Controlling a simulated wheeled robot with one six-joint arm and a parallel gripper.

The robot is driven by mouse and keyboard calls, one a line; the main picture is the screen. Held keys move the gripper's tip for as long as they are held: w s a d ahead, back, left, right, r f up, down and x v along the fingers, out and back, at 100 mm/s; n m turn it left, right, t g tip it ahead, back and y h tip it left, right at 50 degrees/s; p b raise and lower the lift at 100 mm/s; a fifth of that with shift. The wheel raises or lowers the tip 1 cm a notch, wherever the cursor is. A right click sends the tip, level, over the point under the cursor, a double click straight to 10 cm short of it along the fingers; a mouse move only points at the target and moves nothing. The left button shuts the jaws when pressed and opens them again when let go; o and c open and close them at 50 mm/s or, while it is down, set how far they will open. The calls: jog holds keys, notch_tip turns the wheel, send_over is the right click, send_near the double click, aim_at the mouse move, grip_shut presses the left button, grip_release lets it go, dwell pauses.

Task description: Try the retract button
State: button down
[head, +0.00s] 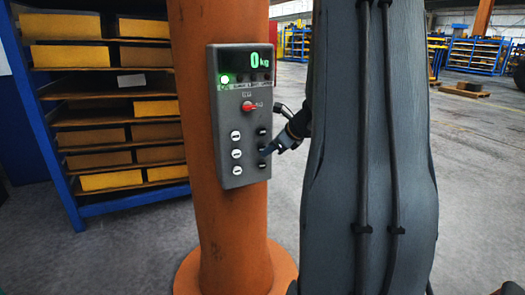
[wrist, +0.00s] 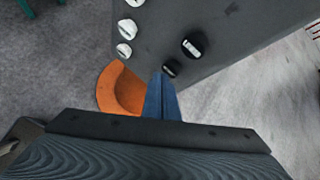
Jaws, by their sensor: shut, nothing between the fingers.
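A grey control box (head: 240,115) is fixed to an orange column (head: 205,215). It has three white buttons (head: 236,154) on the left and three black buttons (head: 262,131) on the right. Their labels are too small to read, so I cannot tell which is retract. My gripper (head: 268,150) is shut and empty. In the head view its tips are by the middle black button. In the wrist view the blue fingers (wrist: 162,78) point at the box beside a black button (wrist: 170,68); I cannot tell whether they touch it.
The box has a green display (head: 260,61) reading 0 kg, a lit green lamp (head: 225,80) and a red knob (head: 249,106). A blue rack (head: 72,200) with yellow-fronted shelves stands behind on the left. The floor to the right is mostly open.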

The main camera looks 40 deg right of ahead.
jog(key=shift+w+d, duration=0.1)
jog(key=shift+w, duration=0.35)
dwell(1.9)
jog(key=shift+s, duration=0.15)
dwell(2.0)
jog(key=shift+s+a, duration=0.2)
jog(key=shift+s, duration=0.5)
jog(key=shift+s+a+b, duration=0.15)
jog(key=shift+s+a, duration=0.05)
jog(key=shift+s, duration=0.6)
jog(key=shift+s+a+b, duration=0.2)
jog(key=shift+s, duration=0.65)
jog(key=shift+s+a+b, duration=0.15)
jog(key=shift+s+a, duration=0.05)
jog(key=shift+s, duration=0.6)
